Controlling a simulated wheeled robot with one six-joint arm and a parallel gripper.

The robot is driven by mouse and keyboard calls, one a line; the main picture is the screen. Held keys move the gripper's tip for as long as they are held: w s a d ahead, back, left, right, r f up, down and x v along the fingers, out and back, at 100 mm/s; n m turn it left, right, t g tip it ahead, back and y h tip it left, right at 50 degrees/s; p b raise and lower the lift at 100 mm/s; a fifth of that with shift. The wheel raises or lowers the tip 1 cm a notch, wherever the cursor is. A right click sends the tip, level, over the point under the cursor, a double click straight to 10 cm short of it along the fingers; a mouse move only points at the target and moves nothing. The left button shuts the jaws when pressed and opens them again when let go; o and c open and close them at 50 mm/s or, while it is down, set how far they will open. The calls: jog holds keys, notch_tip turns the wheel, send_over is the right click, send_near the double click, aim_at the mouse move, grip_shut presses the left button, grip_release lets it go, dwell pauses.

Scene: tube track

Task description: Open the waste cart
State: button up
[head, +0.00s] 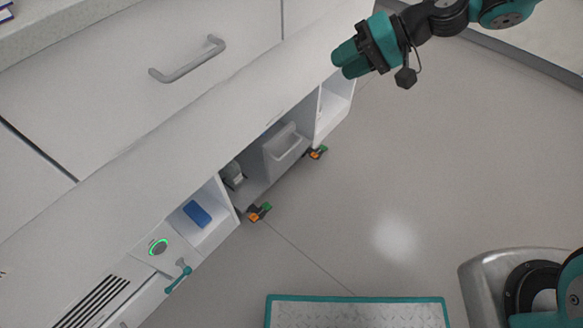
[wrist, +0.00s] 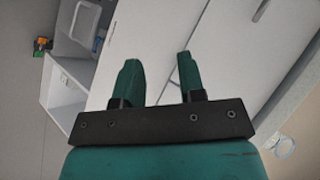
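What seems to be the waste cart (head: 256,166) is a grey unit in the bay under the white counter, with a light grey bin-like part (head: 285,146) on its front. Green-and-orange parts (head: 260,212) show at floor level at its two front corners. The wrist view shows the bin-like part (wrist: 84,22) at the upper left, cut by the edge. My gripper (head: 341,62) is in the air near the counter's far right end, apart from the cart. In the wrist view my gripper (wrist: 157,65) has its two teal fingers apart with nothing between them.
A blue block (head: 197,213) lies in an open white compartment left of the bay. A green-lit round button (head: 158,247) and a teal lever (head: 178,279) are further left. A drawer handle (head: 187,60) is above. A teal-edged metal plate (head: 357,312) lies in front. Floor between is clear.

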jog(key=w+d+f+m+t+y+b, duration=0.1)
jog(key=w+f+b, duration=0.15)
jog(key=f, duration=0.55)
jog(key=w+d+f+m+y+b, duration=0.1)
jog(key=f+b, duration=0.3)
jog(key=f, duration=0.4)
jog(key=w+f+m+t+y+b, duration=0.15)
jog(key=f+b, duration=0.25)
jog(key=f, duration=0.4)
jog(key=m+t+y+b, duration=0.1)
jog(key=m+t+b, duration=0.15)
jog(key=b, duration=0.45)
send_near(291, 149)
jog(key=shift+m+g, duration=0.3)
jog(key=shift+m, duration=0.1)
jog(key=shift+b+x, duration=4)
jog(key=shift+x, duration=1.15)
jog(key=shift+w+d+f, duration=0.1)
jog(key=shift+w+f, duration=0.05)
jog(key=shift+f, duration=0.05)
grip_shut()
